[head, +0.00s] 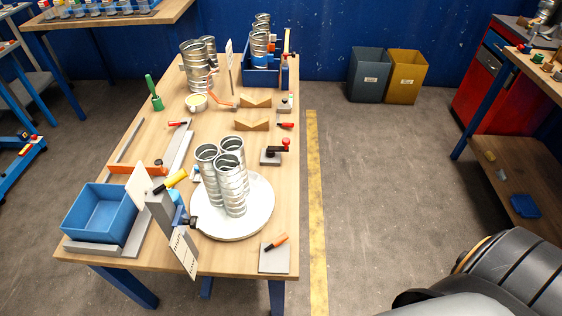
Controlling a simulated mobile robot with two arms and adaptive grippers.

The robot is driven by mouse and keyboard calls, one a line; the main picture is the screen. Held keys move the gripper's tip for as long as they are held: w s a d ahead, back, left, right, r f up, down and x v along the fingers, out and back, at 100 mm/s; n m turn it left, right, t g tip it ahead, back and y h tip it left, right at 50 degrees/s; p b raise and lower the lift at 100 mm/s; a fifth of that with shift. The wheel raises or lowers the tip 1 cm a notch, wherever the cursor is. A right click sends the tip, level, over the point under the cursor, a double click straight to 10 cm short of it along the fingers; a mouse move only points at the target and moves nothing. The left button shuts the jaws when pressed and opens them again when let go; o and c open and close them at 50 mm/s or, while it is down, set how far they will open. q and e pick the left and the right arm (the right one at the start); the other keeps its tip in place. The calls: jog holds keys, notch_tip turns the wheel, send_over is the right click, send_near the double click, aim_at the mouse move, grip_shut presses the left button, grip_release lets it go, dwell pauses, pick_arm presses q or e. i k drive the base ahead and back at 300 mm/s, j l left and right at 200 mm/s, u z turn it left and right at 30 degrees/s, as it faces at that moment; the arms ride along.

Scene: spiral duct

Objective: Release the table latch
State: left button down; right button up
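A round white turntable (262,203) sits at the near right of the workbench, with several spiral metal ducts (232,185) standing upright on it. A small grey plate with an orange-handled lever (277,241) lies at the turntable's near right edge. A black crank with a red knob (286,143) is on a grey base beyond the turntable. No label marks which of these is the table latch, and its state is too small to tell. Neither gripper is in view.
A blue bin (100,211) and a grey post with a hanging tag (183,252) stand at the near left. Wooden V-blocks (252,125) and more ducts (196,66) are farther back. Open floor (385,190) lies right of the bench.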

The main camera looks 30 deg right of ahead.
aim_at(283, 237)
jog(key=z, duration=0.8)
